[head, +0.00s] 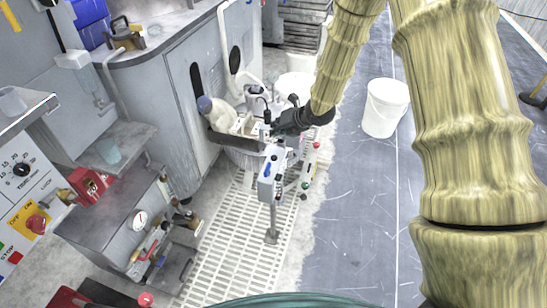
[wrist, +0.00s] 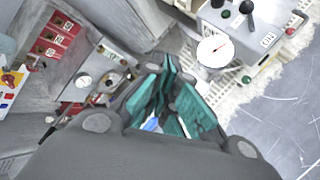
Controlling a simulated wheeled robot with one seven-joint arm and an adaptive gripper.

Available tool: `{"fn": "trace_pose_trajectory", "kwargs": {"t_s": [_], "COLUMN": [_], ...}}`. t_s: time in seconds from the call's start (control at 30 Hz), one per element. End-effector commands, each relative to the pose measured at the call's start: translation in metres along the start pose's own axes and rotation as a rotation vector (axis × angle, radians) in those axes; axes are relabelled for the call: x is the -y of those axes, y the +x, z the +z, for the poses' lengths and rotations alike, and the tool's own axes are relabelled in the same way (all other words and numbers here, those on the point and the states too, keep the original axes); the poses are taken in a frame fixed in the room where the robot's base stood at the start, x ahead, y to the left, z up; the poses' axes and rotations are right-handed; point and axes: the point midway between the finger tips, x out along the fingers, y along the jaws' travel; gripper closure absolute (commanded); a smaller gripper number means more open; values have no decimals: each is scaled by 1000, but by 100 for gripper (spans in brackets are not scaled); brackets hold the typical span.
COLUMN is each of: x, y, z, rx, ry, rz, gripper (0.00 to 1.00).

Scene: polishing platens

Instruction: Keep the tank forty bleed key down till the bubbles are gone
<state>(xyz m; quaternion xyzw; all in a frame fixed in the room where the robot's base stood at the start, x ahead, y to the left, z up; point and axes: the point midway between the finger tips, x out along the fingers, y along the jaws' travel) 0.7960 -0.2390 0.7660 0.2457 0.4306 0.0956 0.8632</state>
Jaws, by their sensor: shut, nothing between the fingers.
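A grey control box (head: 271,172) stands on a post over the slatted floor in the head view. In the wrist view the grey box (wrist: 240,30) is at the upper right, with a dark knob, a green button, a red button and a small label too blurred to read surely. A round white gauge (wrist: 214,50) with a red needle sits at its near edge. My gripper (head: 271,130) is just above the box in the head view. In the wrist view its teal fingers (wrist: 166,78) are shut and empty, left of the gauge and apart from it. I cannot make out bubbles or which key is tank forty's.
A white bucket (head: 385,108) stands on the blue floor to the right. A pale bottle (head: 216,113) sits beside my gripper. A grey bench (head: 105,195) with a gauge and valves is at the left. The slatted floor (head: 225,265) in front is clear.

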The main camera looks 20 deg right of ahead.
Motion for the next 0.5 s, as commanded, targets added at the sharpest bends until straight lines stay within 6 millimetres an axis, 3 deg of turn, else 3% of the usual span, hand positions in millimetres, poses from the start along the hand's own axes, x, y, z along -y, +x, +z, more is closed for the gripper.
{"fn": "trace_pose_trajectory", "kwargs": {"t_s": [0.5], "x": [19], "y": [27], "z": [-20], "rx": [-1], "ry": [3], "rz": [1], "gripper": [100]}}
